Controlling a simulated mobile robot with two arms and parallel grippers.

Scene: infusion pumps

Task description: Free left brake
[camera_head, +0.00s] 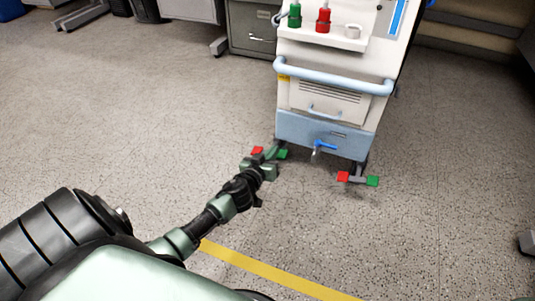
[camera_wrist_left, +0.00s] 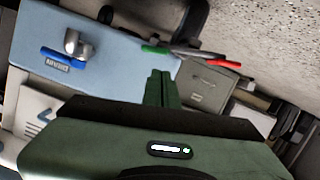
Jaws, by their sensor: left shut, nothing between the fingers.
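The white and pale blue pump cart (camera_head: 330,90) stands at the upper right in the head view. Its left brake has a red pad (camera_head: 257,150) and a green pad (camera_head: 282,154) at the cart's lower left corner. In the left wrist view the green pad (camera_wrist_left: 153,49) and the red pad (camera_wrist_left: 225,63) sit on a dark bar above the fingertips. My left gripper (camera_head: 268,158) is shut and empty, close to this brake; contact cannot be told. Its closed fingers show in the wrist view (camera_wrist_left: 161,82). My right gripper is not in view.
The right brake has a red pad (camera_head: 343,176) and a green pad (camera_head: 373,181). A blue-handled valve (camera_head: 322,146) juts from the cart's lower front. A pale blue handle bar (camera_head: 335,77) crosses above. Grey cabinets stand behind. The floor in front is clear, with a yellow stripe (camera_head: 270,268).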

